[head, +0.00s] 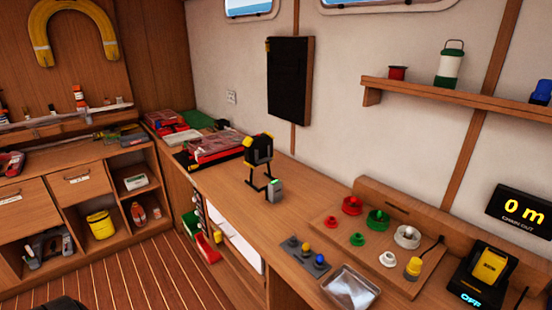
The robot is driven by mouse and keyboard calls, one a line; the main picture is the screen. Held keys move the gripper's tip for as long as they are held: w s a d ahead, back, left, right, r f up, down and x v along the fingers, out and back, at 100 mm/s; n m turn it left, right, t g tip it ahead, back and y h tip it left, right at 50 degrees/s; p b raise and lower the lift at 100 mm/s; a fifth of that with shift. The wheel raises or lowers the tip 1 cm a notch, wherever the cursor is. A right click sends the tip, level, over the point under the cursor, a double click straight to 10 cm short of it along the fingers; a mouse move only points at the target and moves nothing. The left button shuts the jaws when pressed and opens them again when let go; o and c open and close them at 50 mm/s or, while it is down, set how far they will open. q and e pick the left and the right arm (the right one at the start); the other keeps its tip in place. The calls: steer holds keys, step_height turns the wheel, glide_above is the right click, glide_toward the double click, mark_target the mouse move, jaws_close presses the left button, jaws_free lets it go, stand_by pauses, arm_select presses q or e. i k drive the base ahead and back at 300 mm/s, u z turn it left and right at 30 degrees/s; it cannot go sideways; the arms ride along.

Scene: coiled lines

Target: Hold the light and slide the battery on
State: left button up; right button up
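A black work light with yellow corners (259,151) stands upright on a dark frame in the middle of the wooden bench. A small grey block with a green top (274,191) stands at the foot of that frame; I cannot tell whether they touch. A yellow block that looks like a battery (491,266) sits tilted in a black dock (474,292) at the right end. The dock's display reads "OFF" in blue. Neither of my grippers is in view.
Right of the light lie a board with red, green and white round parts (366,256), a plate with knobs (303,258) and a clear tray (350,290). Red cases (213,147) lie behind left. A shelf (440,102) hangs at right.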

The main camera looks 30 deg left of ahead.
mark_target(274, 192)
steer(key=u, duration=2.7)
steer(key=i, duration=2.05)
steer(key=z, duration=2.85)
steer(key=i, duration=0.35)
steer(key=z, duration=0.1)
